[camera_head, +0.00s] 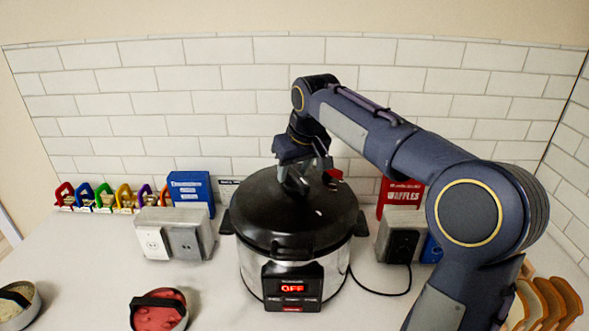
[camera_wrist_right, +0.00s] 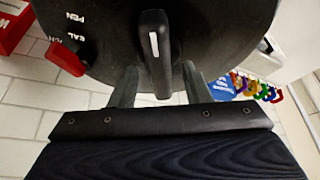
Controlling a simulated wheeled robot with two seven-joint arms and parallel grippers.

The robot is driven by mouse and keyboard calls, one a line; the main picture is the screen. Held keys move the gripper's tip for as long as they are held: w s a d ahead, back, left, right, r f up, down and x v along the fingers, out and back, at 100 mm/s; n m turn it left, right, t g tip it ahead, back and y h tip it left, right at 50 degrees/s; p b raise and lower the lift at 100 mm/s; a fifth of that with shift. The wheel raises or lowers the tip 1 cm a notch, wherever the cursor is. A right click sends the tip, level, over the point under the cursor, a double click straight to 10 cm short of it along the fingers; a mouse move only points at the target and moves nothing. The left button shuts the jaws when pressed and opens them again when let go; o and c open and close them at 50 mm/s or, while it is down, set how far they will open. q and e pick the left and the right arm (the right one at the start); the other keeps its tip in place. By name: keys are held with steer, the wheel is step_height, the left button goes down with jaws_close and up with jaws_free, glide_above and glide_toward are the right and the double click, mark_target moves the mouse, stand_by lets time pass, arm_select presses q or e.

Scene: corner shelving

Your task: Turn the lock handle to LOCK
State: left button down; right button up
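A pressure cooker (camera_head: 292,262) with a black domed lid (camera_head: 262,205) stands at the middle of the counter. A dark lock handle (camera_wrist_right: 156,45) with a white mark rises from the lid in the right wrist view. My right gripper (camera_head: 298,182) is over the lid's middle. In the right wrist view its two fingers (camera_wrist_right: 158,84) stand apart on either side of the handle, with gaps visible. Partly cut-off white lettering shows near a red lid knob (camera_wrist_right: 66,58); I cannot read LOCK. My left gripper is not in view.
Outlet boxes stand left (camera_head: 172,234) and right (camera_head: 402,236) of the cooker. A blue box (camera_head: 190,188), a red waffles box (camera_head: 402,192) and coloured clips (camera_head: 105,197) line the wall. Bowls (camera_head: 160,308) sit at front left. My right arm spans the right side.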

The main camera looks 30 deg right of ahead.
mark_target(301, 179)
steer(key=v, duration=0.8)
steer(key=shift+f, duration=0.1)
stand_by(0.5)
steer(key=s+a+f+y, duration=0.1)
steer(key=s+a+f, duration=0.3)
steer(key=s+f, duration=0.3)
steer(key=s+a+f+m+y, duration=0.1)
steer(key=s+a+f, duration=0.2)
steer(key=s+f, duration=0.4)
steer(key=s+a+f+t+y, duration=0.1)
steer(key=s+a+f+y, duration=0.1)
steer(key=s+a+f, duration=0.2)
steer(key=s+f, duration=0.3)
steer(key=s, duration=0.4)
steer(key=shift+s+a, duration=0.3)
